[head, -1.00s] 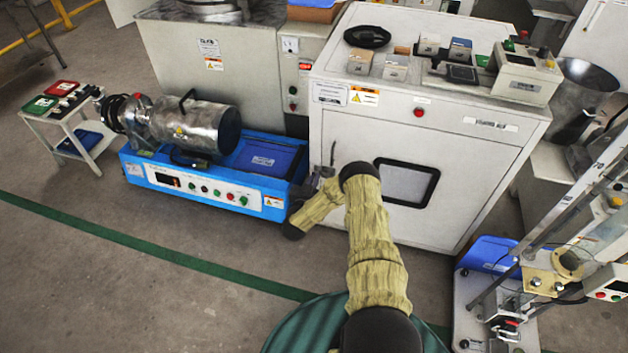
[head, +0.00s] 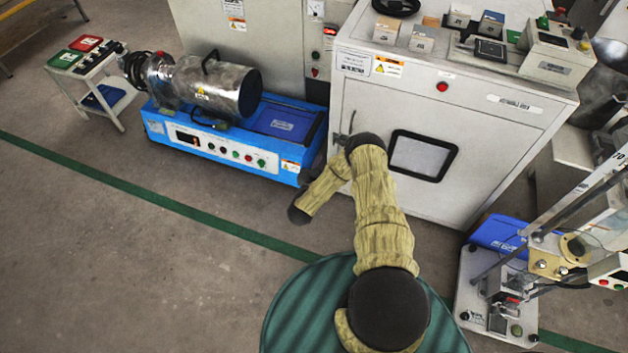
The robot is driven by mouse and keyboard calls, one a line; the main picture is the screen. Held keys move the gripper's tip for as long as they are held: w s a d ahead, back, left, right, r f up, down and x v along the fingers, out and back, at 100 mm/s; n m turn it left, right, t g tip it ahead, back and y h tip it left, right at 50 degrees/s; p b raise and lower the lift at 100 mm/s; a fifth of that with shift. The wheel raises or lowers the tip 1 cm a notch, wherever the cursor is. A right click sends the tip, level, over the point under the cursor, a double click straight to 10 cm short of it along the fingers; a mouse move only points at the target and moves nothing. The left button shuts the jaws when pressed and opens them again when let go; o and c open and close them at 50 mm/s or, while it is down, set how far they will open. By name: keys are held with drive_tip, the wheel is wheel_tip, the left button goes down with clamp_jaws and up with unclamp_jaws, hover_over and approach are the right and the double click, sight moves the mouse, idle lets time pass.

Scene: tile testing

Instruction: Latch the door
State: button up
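The door (head: 466,160) is the light grey front of a large cabinet, with a dark-framed window (head: 422,156). It looks closed or nearly so; I cannot tell whether a gap remains at its edge. A slim grey latch handle (head: 343,138) stands upright near the door's left edge, just left of my arm's bend. My arm, in a tan sleeve, reaches up to the door front and bends down to the left, ending in a dark joint. My gripper's fingers are not visible. The lower left part of the door is hidden behind my arm.
A blue machine (head: 225,146) with a metal drum (head: 210,88) stands close to the cabinet's left. A test stand (head: 500,290) is at the lower right. Small blocks and a control box (head: 545,55) sit on the cabinet top.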

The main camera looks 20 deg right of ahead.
drive_tip(key=p+v, duration=0.8)
drive_tip(key=v, duration=0.1)
drive_tip(key=shift+s+a, duration=0.15)
drive_tip(key=shift+s, duration=0.05)
idle(0.4)
